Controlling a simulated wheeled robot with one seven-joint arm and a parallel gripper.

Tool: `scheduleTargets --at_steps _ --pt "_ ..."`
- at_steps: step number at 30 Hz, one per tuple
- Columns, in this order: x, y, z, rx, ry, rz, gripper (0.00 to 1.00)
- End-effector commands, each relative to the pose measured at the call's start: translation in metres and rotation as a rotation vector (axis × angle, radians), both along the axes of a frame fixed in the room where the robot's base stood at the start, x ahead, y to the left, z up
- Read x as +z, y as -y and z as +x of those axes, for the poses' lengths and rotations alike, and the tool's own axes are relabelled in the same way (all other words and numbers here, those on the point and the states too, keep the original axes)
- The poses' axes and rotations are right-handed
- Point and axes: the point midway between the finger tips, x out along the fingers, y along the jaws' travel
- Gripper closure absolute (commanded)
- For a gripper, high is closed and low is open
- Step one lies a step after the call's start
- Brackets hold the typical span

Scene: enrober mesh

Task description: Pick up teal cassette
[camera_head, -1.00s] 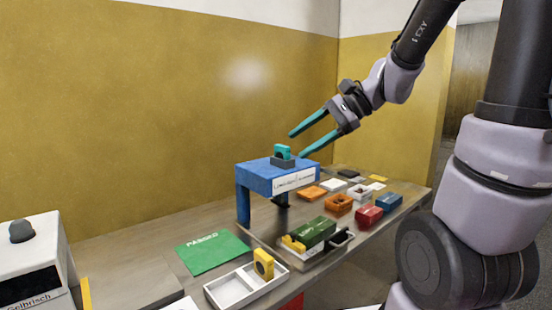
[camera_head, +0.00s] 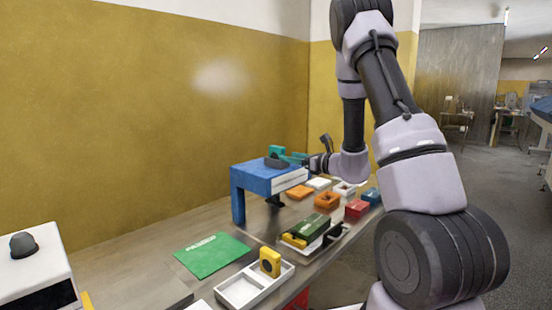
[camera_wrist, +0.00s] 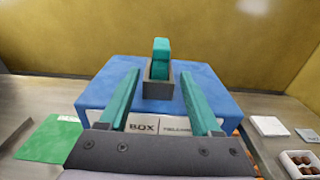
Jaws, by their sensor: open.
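The teal cassette (camera_wrist: 160,60) stands upright in a small dark grey holder (camera_wrist: 158,88) on top of the blue stand (camera_wrist: 90,92). My gripper (camera_wrist: 157,73) has two teal fingers, open and empty, pointing at the cassette. In the wrist view the cassette lies between the lines of the fingers, beyond their tips or close to them; the exact gap cannot be told. My gripper (camera_head: 300,156) is at about the height of the stand's top, on its right side.
A green mat (camera_head: 212,254) lies left of the stand. A white tray (camera_head: 240,292) with a yellow item (camera_head: 270,262) is in front. Orange (camera_head: 327,201), red (camera_head: 357,208) and blue (camera_head: 371,195) bins stand to the right. The yellow wall (camera_head: 150,120) is behind.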

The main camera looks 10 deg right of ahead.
Motion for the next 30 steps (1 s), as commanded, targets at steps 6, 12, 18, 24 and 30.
scheduleTargets --at_steps 6,12,18,24,30 --pt "-0.001 -0.012 0.017 0.001 0.001 0.000 0.35" --pt "-0.002 -0.029 0.037 0.005 0.001 -0.001 0.35" --pt "-0.003 -0.043 0.057 0.003 0.000 -0.002 0.35" --pt "-0.003 -0.044 0.060 0.001 0.001 -0.001 0.35" --pt "-0.003 -0.044 0.060 0.001 0.001 -0.001 0.81"
